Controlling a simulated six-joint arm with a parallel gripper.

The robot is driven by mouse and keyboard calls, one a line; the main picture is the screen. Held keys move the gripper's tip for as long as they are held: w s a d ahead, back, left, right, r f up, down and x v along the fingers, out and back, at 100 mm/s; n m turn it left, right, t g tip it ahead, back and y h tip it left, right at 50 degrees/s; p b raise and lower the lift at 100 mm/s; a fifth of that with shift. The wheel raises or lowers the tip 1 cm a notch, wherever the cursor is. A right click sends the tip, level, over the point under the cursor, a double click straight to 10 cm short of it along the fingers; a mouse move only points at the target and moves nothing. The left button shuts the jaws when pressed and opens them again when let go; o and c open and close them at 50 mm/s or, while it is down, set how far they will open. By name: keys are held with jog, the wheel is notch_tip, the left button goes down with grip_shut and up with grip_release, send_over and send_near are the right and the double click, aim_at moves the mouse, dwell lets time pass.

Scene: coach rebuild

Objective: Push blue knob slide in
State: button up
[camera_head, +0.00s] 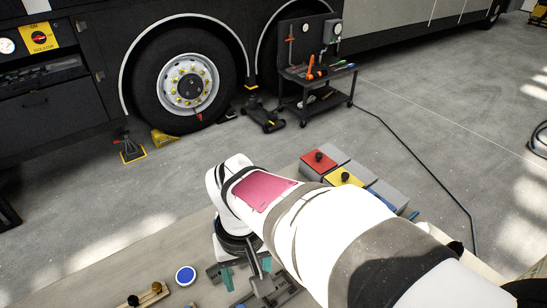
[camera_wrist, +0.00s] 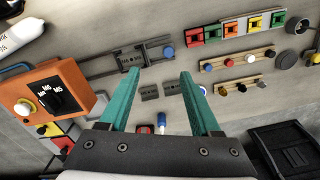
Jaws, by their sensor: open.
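A dark slide with a round blue knob (camera_wrist: 168,52) at its right end lies on the bench in the wrist view. Its grey block and rail (camera_wrist: 104,64) run to the left of the knob. My gripper (camera_wrist: 160,62) has two teal fingers spread apart with nothing between them. The fingertips appear close to the slide in the picture; whether they touch it I cannot tell. In the head view my gripper (camera_head: 247,279) points down over the bench beside dark rail parts, partly hidden by my arm.
Strips with coloured blocks (camera_wrist: 237,28) and knobs (camera_wrist: 238,60) lie at the right. A black tray (camera_wrist: 282,148) is at lower right. Red and yellow boxes (camera_head: 318,162) stand beyond my arm.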

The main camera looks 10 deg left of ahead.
aim_at(240, 306)
jog(key=shift+n, duration=0.6)
jog(key=a+f, duration=0.1)
jog(key=f, duration=0.4)
jog(key=a+f, duration=0.1)
jog(key=f, duration=0.5)
jog(key=a+f, duration=0.1)
jog(key=f, duration=0.4)
jog(key=shift+w+f, duration=0.15)
jog(key=shift+f, duration=0.25)
grip_shut()
